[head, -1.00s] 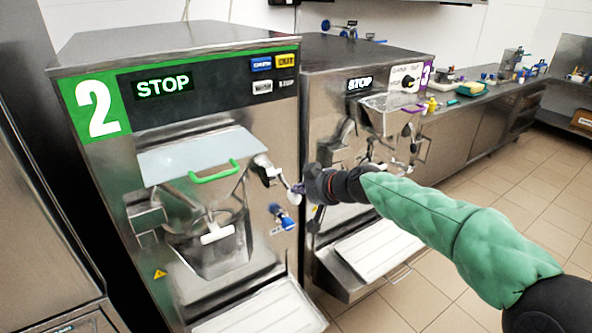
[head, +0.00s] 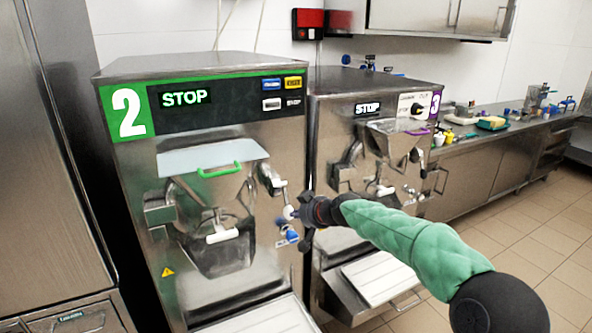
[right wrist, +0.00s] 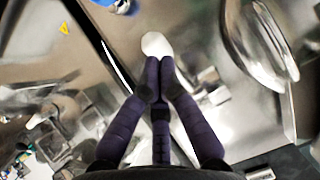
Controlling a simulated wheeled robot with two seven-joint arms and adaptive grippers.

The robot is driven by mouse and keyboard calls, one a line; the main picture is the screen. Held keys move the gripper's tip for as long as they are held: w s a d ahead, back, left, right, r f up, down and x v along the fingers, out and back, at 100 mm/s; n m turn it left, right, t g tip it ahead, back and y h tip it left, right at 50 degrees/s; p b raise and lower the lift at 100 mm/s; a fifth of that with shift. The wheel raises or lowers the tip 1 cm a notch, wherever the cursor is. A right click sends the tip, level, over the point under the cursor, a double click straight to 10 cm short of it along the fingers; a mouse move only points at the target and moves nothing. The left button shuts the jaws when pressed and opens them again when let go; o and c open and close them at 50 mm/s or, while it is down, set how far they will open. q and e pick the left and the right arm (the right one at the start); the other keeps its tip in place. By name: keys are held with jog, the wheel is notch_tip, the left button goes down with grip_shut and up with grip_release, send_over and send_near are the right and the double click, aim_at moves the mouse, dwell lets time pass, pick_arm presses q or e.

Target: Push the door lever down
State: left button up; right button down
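The door lever (head: 279,188) is a metal rod on the right side of freezer 2's door, slanting down to a white ball knob (head: 288,212). My right gripper (head: 300,214) is at the knob, coming from the right. In the right wrist view, the dark fingers (right wrist: 159,68) are drawn together at their tips, with the white knob (right wrist: 155,45) just past them. Whether they touch the knob is hard to tell. The freezer door (head: 212,250) has a green handle (head: 219,170) above and a white handle below. My left gripper is out of view.
Freezer 3 (head: 377,102) stands close to the right, behind my right arm. A blue-handled part (head: 288,236) sits just below the knob. White trays (head: 385,275) jut out low at the front. A counter with small items runs to the right; the floor there is clear.

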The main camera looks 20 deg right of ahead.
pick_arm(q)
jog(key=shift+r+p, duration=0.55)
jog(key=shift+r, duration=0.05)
pick_arm(e)
jog(key=shift+d+r, duration=0.15)
jog(key=shift+r, duration=0.6)
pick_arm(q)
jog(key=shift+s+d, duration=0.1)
pick_arm(e)
jog(key=shift+s+r, duration=0.1)
